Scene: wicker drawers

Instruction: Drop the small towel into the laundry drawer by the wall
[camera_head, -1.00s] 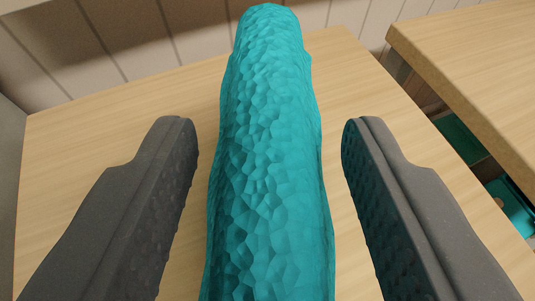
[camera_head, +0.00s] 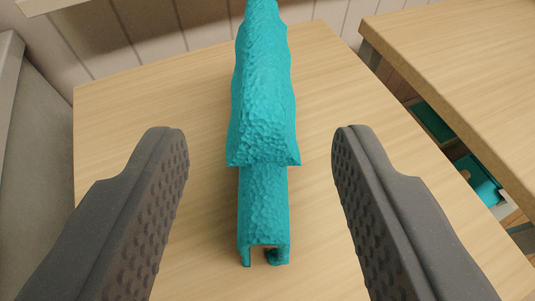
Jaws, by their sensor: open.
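The teal towel (camera_head: 264,110), with a bumpy surface, lies lengthwise on a light wooden top (camera_head: 150,110). Its near end is narrower and shows two short legs with a gap between them. My gripper (camera_head: 260,135) is open, one finger on each side of the towel with a clear gap to both. It is empty. I cannot tell its exact height above the towel. At the right, below another wooden top, is an open space with a light-edged container (camera_head: 488,188) holding something teal; I cannot tell whether this is the laundry drawer.
The second wooden top (camera_head: 460,70) stands at the right, its edge near my right finger. A panelled wall (camera_head: 200,25) runs along the back. A grey surface (camera_head: 40,150) borders the left. The wooden top beside the towel is bare.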

